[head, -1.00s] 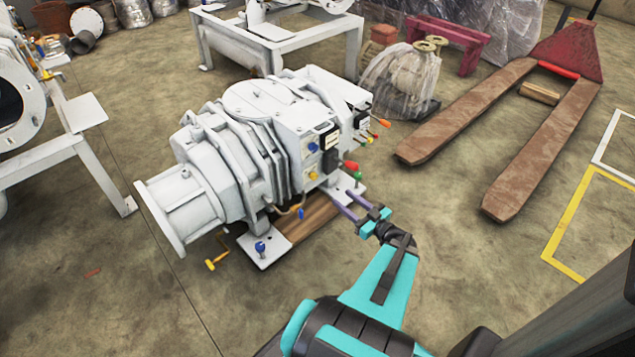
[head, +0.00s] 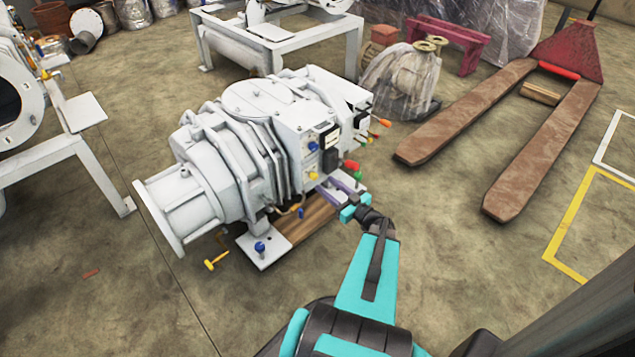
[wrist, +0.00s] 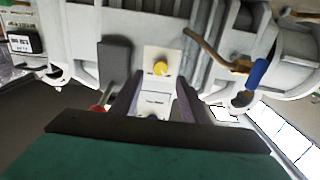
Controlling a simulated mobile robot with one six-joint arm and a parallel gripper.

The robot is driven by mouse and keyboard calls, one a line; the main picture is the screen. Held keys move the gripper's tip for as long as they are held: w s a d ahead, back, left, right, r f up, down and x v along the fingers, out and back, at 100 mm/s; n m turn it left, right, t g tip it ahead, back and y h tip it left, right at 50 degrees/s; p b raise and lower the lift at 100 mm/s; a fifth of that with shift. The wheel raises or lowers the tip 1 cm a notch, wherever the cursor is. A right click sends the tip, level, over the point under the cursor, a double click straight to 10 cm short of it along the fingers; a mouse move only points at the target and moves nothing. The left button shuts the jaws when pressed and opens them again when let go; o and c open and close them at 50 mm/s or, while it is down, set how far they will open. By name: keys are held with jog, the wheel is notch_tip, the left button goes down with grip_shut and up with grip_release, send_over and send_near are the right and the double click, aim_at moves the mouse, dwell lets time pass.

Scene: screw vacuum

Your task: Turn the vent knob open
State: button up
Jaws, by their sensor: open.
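The white vacuum pump (head: 240,150) stands on the floor. A round yellow knob (wrist: 160,68) sits on a small pale plate on its side; the knob also shows in the head view (head: 313,176). No readable label tells whether it is the vent knob. My gripper (wrist: 157,82) is open, with its two purple fingers pointing at the pump. In the wrist view the yellow knob appears between the fingertips; contact cannot be told. In the head view my gripper (head: 327,190) is close to the pump side, just below the yellow knob.
A blue valve handle (wrist: 258,74) on a brass fitting is to the right in the wrist view. A red knob (head: 351,166) and a green knob (head: 358,177) are right of my gripper in the head view. A pallet jack (head: 510,110) stands on open floor.

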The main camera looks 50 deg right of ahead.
aim_at(315, 177)
jog(key=shift+w+d+b, duration=0.15)
jog(key=shift+w+b, duration=0.15)
jog(key=shift+w, duration=2.25)
jog(key=c, duration=1)
jog(key=shift+a, duration=0.25)
grip_shut()
jog(key=shift+d, duration=0.15)
